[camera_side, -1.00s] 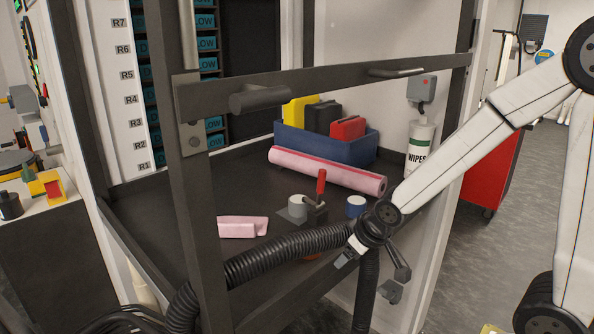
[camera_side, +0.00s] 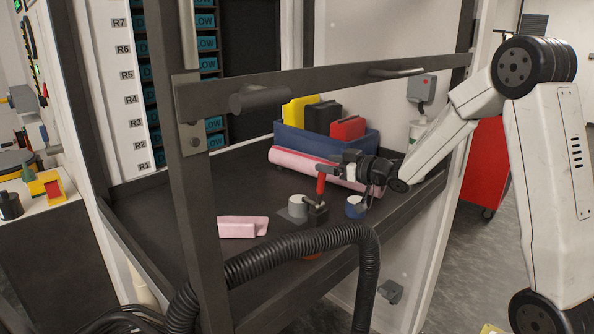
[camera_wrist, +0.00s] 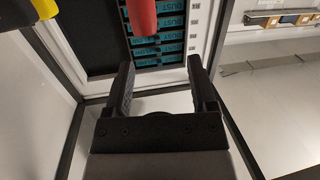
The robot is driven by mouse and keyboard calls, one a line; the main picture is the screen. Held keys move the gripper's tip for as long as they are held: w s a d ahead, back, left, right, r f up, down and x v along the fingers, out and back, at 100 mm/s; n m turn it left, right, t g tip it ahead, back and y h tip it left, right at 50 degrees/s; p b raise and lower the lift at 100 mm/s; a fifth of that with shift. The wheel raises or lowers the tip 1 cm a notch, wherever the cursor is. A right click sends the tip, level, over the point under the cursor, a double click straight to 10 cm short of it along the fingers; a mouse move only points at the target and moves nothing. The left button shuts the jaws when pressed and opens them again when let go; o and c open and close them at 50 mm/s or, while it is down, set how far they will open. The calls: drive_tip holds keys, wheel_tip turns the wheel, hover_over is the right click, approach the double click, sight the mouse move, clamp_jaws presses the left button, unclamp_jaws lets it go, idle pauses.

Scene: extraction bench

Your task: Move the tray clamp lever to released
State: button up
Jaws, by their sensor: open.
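The tray clamp lever (camera_side: 320,184) is a red handle standing upright on a dark clamp base (camera_side: 316,214) on the bench surface. My gripper (camera_side: 330,166) is just right of the lever's top, roughly level with it. In the wrist view my gripper (camera_wrist: 161,66) has its two black fingers spread with nothing between them. The red lever (camera_wrist: 143,20) shows there beyond the fingertips, lined up between them and nearer the left finger. Whether a finger touches the lever in the side view is unclear.
A grey-white roll (camera_side: 297,206) and a blue-white roll (camera_side: 355,207) flank the clamp. A pink roll (camera_side: 290,166) and a blue bin (camera_side: 360,149) are behind. A frame rail (camera_side: 300,83) crosses above, and a black hose (camera_side: 290,243) runs in front.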

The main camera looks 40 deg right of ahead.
sight(321, 193)
drive_tip(key=shift+d+r+t+y, duration=0.4)
drive_tip(key=shift+d+r, duration=0.05)
drive_tip(key=shift+d, duration=0.2)
drive_tip(key=w+f, duration=0.1)
drive_tip(key=f, duration=0.1)
drive_tip(key=w+f, duration=0.1)
drive_tip(key=f, duration=0.1)
drive_tip(key=w+f, duration=0.1)
drive_tip(key=f, duration=0.2)
drive_tip(key=shift+w+a, duration=0.15)
drive_tip(key=shift+a, duration=0.2)
drive_tip(key=shift+w+a, duration=0.15)
drive_tip(key=shift+w, duration=0.7)
clamp_jaws()
